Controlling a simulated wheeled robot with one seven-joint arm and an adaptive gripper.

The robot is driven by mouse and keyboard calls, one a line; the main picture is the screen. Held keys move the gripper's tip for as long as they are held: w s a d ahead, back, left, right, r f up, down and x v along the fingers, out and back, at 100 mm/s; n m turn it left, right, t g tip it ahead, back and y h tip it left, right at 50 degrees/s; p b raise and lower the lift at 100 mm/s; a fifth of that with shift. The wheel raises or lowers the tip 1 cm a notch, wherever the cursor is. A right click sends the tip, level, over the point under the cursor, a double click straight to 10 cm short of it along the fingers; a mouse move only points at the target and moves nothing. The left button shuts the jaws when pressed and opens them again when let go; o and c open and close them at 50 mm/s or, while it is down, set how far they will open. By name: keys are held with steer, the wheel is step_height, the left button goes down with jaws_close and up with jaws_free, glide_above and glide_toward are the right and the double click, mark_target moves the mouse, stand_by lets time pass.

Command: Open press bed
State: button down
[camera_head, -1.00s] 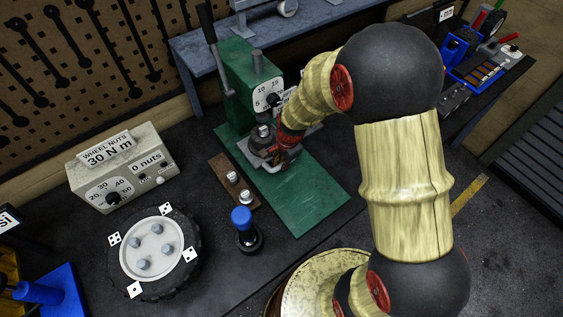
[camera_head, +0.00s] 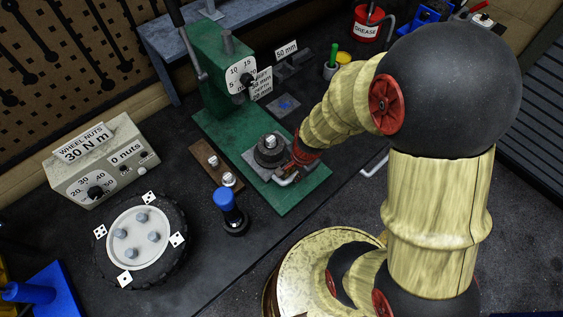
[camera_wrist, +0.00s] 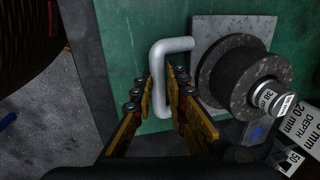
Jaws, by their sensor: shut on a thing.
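The green press (camera_head: 213,75) stands at the back with a dial on its front. Its press bed, a grey metal plate (camera_head: 259,174), lies on the green base forward of the column, clear of the ram. A dark round block (camera_head: 268,152) with a metal pin sits on the bed; it also shows in the wrist view (camera_wrist: 228,84). The bed's pale U-shaped handle (camera_wrist: 158,62) is at the bed's near edge. My gripper (camera_head: 299,160) is at this handle. In the wrist view its fingers (camera_wrist: 164,76) are closed around one bar of the handle.
A brown strip (camera_head: 203,160) with metal pieces and a blue-topped tool (camera_head: 226,206) stand left of the base. A wheel (camera_head: 140,238) and a torque box (camera_head: 100,165) are farther left. A red grease tin (camera_head: 369,24) stands at the back right.

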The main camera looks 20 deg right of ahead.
steer(key=shift+s+d, duration=0.25)
steer(key=shift+s, duration=0.55)
steer(key=shift+s+d, duration=0.25)
steer(key=shift+s, duration=0.55)
steer(key=c, duration=1.8)
jaws_free()
steer(key=shift+o, duration=0.2)
step_height(320, 180, up, 12)
steer(key=s, duration=0.2)
steer(key=shift+d, duration=0.4)
steer(key=shift+s+f, duration=0.1)
